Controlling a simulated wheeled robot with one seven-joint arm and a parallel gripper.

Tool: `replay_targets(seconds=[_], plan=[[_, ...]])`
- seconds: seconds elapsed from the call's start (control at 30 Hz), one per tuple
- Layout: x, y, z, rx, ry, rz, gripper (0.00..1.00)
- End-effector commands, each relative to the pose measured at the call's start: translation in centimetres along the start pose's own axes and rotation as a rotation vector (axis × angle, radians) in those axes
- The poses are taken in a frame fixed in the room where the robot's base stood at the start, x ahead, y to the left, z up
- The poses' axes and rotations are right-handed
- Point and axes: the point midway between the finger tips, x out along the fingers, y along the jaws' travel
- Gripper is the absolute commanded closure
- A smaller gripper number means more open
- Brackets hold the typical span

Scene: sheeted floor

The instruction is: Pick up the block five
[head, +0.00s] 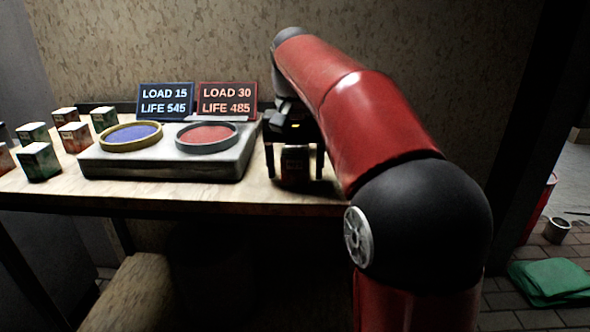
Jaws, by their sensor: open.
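My gripper (295,176) points down at the right part of the table, its two dark fingers apart. A small dark red block (296,164) stands on the table between the fingers, with a visible gap on each side. The gripper's body hangs over the block and shades its top. Several other small blocks, some green (39,161) and some red (75,137), stand at the table's left. No number can be read on any block, so I cannot tell which is block five.
A grey console (165,166) with a blue round pad (132,133) and a red round pad (208,134) stands left of my gripper. Behind it are a blue sign (164,101) and a red sign (228,101). The table's front edge (200,200) is close to the block.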

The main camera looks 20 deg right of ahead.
Motion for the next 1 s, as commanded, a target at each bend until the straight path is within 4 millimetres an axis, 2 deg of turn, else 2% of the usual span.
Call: replay_targets(seconds=[0.27, 0.73, 1.0], plan=[[0.3, 0.0, 0.01, 0.0, 0.001, 0.0, 0.27], [0.28, -0.01, 0.01, 0.0, 0.001, 0.0, 0.89], [0.05, -0.01, 0.01, 0.0, 0.002, -0.001, 0.89]])
